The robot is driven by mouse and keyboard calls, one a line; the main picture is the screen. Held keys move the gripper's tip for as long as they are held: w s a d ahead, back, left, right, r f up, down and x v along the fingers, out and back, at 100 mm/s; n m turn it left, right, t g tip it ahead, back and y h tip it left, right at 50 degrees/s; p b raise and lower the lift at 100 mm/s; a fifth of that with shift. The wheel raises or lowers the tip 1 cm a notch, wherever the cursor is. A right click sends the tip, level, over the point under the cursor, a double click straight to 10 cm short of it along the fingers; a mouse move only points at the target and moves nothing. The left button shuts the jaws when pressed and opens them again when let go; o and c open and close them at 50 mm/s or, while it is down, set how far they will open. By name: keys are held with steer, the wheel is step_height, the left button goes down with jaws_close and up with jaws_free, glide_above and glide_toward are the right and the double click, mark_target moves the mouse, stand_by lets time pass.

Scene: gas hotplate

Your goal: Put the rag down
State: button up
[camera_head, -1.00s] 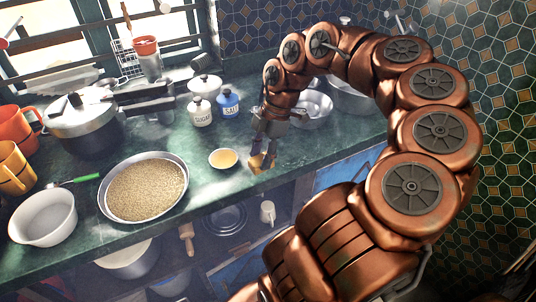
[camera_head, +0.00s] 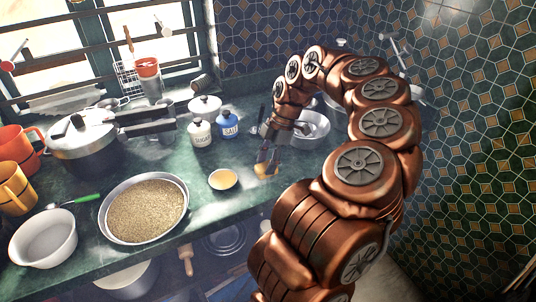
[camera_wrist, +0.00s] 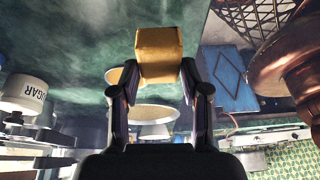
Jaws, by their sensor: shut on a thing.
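The rag is a yellow-orange folded piece (camera_wrist: 158,52) between the fingertips of my gripper (camera_wrist: 158,90) in the wrist view. In the head view the rag (camera_head: 266,170) is a small yellow patch at the tips of my gripper (camera_head: 268,160), low over the front part of the green counter (camera_head: 215,202). My gripper is shut on the rag. Whether the rag touches the counter is hard to tell. Its far side is hidden.
A small bowl of yellow stuff (camera_head: 223,180) stands just left of the rag, beside a wide pan of grain (camera_head: 144,208). Metal bowls (camera_head: 310,128) stand behind my gripper. Sugar (camera_head: 200,133) and salt (camera_head: 229,124) jars stand further back. The counter's front edge is near.

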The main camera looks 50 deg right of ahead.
steer(key=shift+w+d+f+p, duration=0.15)
steer(key=shift+w+d+p, duration=0.2)
steer(key=shift+w+d, duration=0.7)
steer(key=shift+w+d+f+p, duration=0.1)
steer(key=shift+w+d+p, duration=0.2)
steer(key=shift+w+d, duration=0.7)
steer(key=shift+d, duration=0.2)
steer(key=shift+d, duration=0.1)
steer(key=shift+f+p, duration=0.45)
steer(key=shift+f, duration=1.3)
steer(key=o, duration=1)
